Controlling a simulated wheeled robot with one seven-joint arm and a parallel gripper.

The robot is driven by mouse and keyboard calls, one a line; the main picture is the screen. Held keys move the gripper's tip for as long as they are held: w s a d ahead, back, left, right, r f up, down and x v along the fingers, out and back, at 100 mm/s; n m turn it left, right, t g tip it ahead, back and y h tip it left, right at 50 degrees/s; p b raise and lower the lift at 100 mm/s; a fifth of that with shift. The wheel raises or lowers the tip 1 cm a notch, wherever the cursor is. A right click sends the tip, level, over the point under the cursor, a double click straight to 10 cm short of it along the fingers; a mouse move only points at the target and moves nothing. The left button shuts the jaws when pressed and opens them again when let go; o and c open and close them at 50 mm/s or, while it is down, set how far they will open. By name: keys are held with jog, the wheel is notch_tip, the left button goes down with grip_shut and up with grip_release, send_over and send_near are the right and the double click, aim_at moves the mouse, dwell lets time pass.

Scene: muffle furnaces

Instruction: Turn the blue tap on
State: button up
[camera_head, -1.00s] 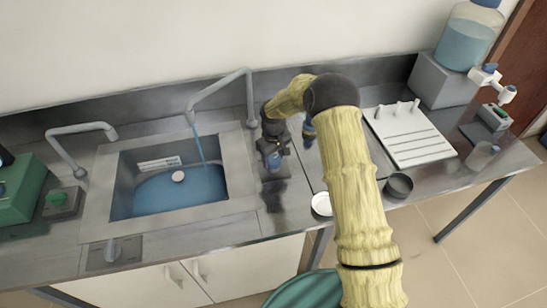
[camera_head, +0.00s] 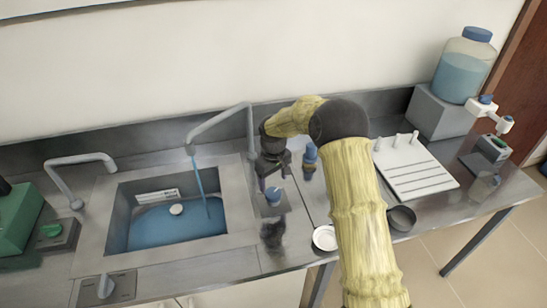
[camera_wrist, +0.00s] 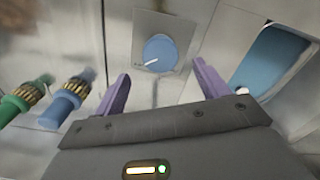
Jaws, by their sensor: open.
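The blue tap knob (camera_head: 274,196) sits on a square steel plate right of the sink. In the wrist view the round blue knob (camera_wrist: 160,50) carries a white line slanting a little up to the right. A stream of water runs from the right spout (camera_head: 190,150) into the sink (camera_head: 112,225), which holds blue water. My gripper (camera_head: 273,178) is over the knob, with its fingers pointing down. The wrist view shows its purple fingers (camera_wrist: 163,72) spread apart and empty, with the knob beyond and between their tips. No contact with the knob shows.
A blue-topped fitting (camera_head: 310,158) stands right of my gripper. The wrist view shows a green valve (camera_wrist: 25,98) and a blue valve (camera_wrist: 68,100) at left. A second spout (camera_head: 85,160) and grey knob (camera_head: 106,286) are at left. A white rack (camera_head: 415,170) lies at right.

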aim_at(274, 193)
notch_tip(274, 193, up, 12)
jog(key=b, duration=0.1)
jog(key=shift+f, duration=0.2)
dwell(0.3)
jog(key=s+d+m+t, duration=0.1)
jog(key=s+d+m, duration=0.1)
jog(key=s+d, duration=0.4)
jog(key=s+d+m, duration=0.3)
jog(key=s+d, duration=0.3)
jog(key=s, duration=0.6)
jog(key=s+d+m+t, duration=0.1)
jog(key=s+d+m, duration=0.2)
jog(key=s, duration=0.6)
jog(key=d, duration=0.2)
jog(key=shift+d+f+t, duration=0.3)
jog(key=shift+d+f, duration=0.1)
